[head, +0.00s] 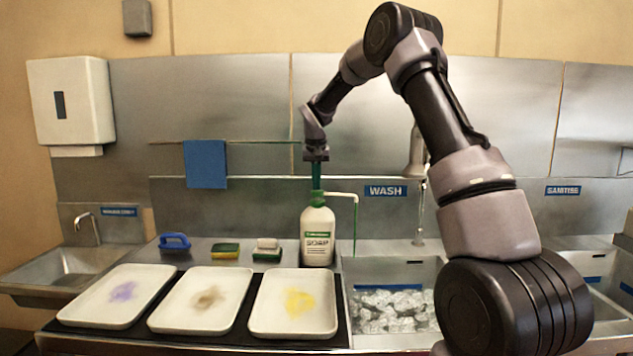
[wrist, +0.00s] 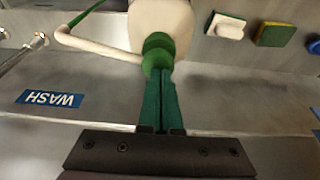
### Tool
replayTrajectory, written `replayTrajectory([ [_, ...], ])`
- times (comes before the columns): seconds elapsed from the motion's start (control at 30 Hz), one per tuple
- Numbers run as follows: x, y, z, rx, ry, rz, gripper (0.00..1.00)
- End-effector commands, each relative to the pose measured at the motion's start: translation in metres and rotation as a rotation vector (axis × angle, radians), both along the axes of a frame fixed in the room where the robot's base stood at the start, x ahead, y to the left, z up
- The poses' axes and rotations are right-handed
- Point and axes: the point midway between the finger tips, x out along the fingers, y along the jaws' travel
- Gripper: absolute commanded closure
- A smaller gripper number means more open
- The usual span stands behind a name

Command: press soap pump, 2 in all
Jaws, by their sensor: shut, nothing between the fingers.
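The white soap bottle (head: 317,256) with a green label stands upright on the counter behind the trays. Its green pump head (head: 318,198) carries a white spout (head: 342,195) that points right, over the wash sink. A thin green stream hangs down from the spout's end. My gripper (head: 316,187) points straight down over the pump, its green fingers shut together and holding nothing. In the wrist view the fingertips (wrist: 158,74) meet the top of the green pump head (wrist: 157,50) and appear to touch it.
Three white trays (head: 331,328) with purple, brown and yellow stains lie in front. Sponges (head: 225,251) and a blue-handled brush (head: 174,242) sit left of the bottle. The wash sink (head: 395,271) and its tap (head: 420,215) are to the right. A blue cloth (head: 206,165) hangs on a rail.

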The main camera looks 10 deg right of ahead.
Motion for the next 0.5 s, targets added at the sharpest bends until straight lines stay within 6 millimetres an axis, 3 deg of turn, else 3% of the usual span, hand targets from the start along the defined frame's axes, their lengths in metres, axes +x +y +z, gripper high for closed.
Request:
replayTrajectory([
  [0.17, -0.005, 0.001, 0.009, 0.000, 0.006, -0.002, 1.00],
  [0.5, -0.022, 0.005, 0.076, 0.000, -0.001, -0.001, 1.00],
])
